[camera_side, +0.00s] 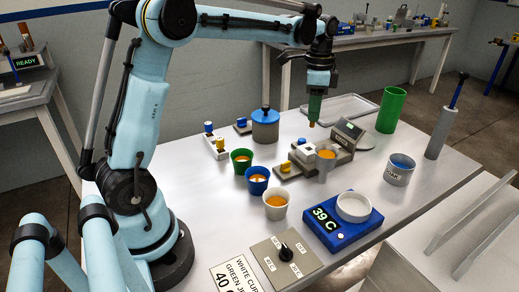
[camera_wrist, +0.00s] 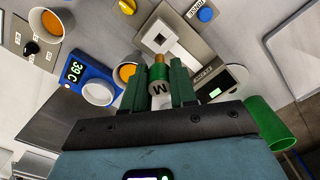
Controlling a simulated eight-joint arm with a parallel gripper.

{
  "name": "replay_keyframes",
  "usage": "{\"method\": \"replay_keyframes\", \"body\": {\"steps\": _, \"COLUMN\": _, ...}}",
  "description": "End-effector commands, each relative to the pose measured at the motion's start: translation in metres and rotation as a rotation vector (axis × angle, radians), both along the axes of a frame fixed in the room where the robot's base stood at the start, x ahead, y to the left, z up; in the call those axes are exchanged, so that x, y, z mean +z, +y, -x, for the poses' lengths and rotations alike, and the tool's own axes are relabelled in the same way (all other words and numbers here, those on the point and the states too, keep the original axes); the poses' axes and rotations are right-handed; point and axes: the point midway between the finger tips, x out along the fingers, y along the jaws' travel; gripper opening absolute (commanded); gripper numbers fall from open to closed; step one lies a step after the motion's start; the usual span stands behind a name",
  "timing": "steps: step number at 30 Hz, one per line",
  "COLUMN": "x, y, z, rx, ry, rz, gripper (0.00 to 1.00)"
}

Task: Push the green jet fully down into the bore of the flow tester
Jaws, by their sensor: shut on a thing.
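My gripper (camera_side: 314,110) is shut on the green jet and holds it in the air above the flow tester. In the wrist view the jet (camera_wrist: 159,89) sits between the two green fingers, its end marked M facing the camera and its brass tip (camera_wrist: 159,60) pointing away. The flow tester (camera_side: 303,151) has a white block on a grey base and a tilted display (camera_side: 349,128). In the wrist view the tester's white block (camera_wrist: 178,42) shows a dark opening just beyond the brass tip. The tip looks apart from the block in the side view.
An orange-filled cup (camera_side: 326,165) stands close against the tester. Several cups, a blue 39 C unit (camera_side: 345,222) and a dial box (camera_side: 283,253) stand nearer the camera. A green cylinder (camera_side: 391,109) stands behind right.

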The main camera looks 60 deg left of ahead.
Motion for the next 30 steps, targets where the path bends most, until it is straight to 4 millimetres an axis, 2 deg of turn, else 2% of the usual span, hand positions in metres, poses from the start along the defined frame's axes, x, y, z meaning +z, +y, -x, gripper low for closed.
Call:
{"method": "replay_keyframes", "body": {"steps": 5, "x": -0.008, "y": 0.000, "z": 0.000, "rx": 0.000, "ry": 0.000, "rz": 0.000, "gripper": 0.00}}
{"method": "replay_keyframes", "body": {"steps": 21, "x": -0.051, "y": 0.001, "z": 0.000, "rx": 0.001, "ry": 0.000, "rz": 0.000, "gripper": 0.00}}
{"method": "replay_keyframes", "body": {"steps": 30, "x": -0.058, "y": 0.000, "z": 0.000, "rx": 0.001, "ry": 0.000, "rz": 0.000, "gripper": 0.00}}
